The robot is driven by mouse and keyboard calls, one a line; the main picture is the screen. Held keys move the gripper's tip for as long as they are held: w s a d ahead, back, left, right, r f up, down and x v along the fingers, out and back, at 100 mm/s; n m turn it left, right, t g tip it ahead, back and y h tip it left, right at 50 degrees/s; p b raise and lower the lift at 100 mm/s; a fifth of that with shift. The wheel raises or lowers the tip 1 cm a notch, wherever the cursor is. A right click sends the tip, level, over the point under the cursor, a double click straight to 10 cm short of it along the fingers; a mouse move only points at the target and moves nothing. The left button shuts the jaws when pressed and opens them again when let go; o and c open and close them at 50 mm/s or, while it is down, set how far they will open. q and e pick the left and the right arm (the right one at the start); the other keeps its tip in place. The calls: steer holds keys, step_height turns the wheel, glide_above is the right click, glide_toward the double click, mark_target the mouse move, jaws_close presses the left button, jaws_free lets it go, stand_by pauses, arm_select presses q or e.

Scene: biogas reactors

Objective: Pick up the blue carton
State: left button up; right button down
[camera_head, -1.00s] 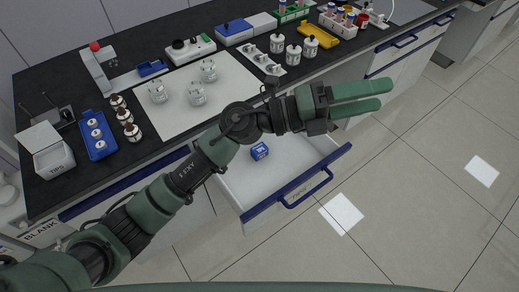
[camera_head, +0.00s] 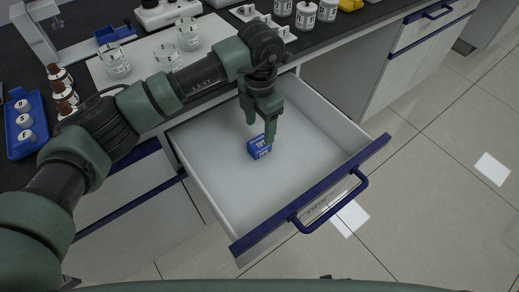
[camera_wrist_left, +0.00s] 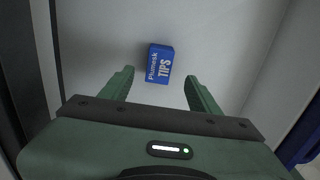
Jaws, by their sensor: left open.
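The blue carton (camera_head: 259,147) is a small box with white lettering, lying in the open white drawer (camera_head: 222,185). In the left wrist view the carton (camera_wrist_left: 160,63) shows its "Plumesk TIPS" label, ahead of the fingertips and between their lines. My left gripper (camera_head: 260,128) points down into the drawer, just above the carton in the head view. In the left wrist view the left gripper (camera_wrist_left: 158,84) is open with nothing between its two green fingers. My right gripper is not in view.
The drawer has a blue front edge and a blue handle (camera_head: 328,203). Its floor is otherwise bare. The black counter above holds glass jars (camera_head: 115,62), brown bottles (camera_head: 61,90) and a blue tray (camera_head: 25,124).

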mark_target(259, 142)
arm_select(q)
step_height(259, 142, down, 2)
steer(key=shift+s+f, duration=0.15)
steer(key=shift+f, duration=0.05)
step_height(259, 142, down, 4)
steer(key=shift+f, duration=0.15)
steer(key=shift+w+f, duration=0.2)
steer(key=shift+f, duration=0.2)
jaws_close()
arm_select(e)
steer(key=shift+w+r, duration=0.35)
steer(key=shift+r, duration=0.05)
arm_select(q)
steer(key=shift+r, duration=0.1)
